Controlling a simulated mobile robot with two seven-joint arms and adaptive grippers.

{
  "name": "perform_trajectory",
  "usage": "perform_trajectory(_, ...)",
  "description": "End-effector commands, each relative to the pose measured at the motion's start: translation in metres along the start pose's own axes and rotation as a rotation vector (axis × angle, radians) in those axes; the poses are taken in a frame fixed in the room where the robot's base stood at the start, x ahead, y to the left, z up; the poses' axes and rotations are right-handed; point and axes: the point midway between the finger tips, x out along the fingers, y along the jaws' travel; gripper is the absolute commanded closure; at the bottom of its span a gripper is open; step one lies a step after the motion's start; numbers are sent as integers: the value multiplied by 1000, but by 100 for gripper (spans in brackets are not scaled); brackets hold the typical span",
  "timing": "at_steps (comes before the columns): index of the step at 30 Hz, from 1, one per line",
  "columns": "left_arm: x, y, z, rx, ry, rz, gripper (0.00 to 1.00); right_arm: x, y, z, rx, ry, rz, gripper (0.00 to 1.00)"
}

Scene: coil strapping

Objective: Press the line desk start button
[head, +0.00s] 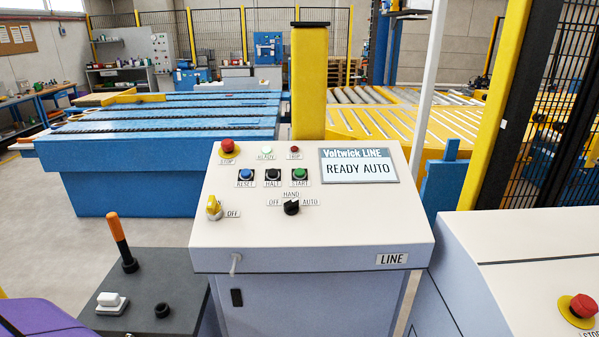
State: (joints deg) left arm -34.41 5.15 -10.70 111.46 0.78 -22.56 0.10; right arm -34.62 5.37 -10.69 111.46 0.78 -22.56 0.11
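The line desk (320,231) stands in the middle of the head view, with a sloped cream top. Its green START button (299,174) is at the right end of a row, beside the black HALT button (273,174) and the blue RESET button (246,174). Nothing covers the START button. The display (358,167) reads "Voltwick LINE" and "READY AUTO". The black HAND selector (291,207) sits below START, between the OFF and AUTO labels. A yellow switch (214,207) sits by an OFF label. Neither of my grippers is in view.
A red mushroom STOP button (228,147) is at the desk's upper left. A grey box (160,290) with an orange-topped lever (121,241) stands at left. Another desk (525,250) with a red stop button (582,306) stands at right. A yellow post (309,80) rises behind the desk.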

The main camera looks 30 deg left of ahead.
Motion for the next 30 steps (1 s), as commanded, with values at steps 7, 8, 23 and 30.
perform_trajectory(7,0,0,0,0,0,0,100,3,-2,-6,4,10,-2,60)
perform_trajectory(8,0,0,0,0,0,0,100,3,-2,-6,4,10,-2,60)
perform_trajectory(23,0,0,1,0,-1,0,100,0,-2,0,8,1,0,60)
perform_trajectory(30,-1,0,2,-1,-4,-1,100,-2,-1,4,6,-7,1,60)
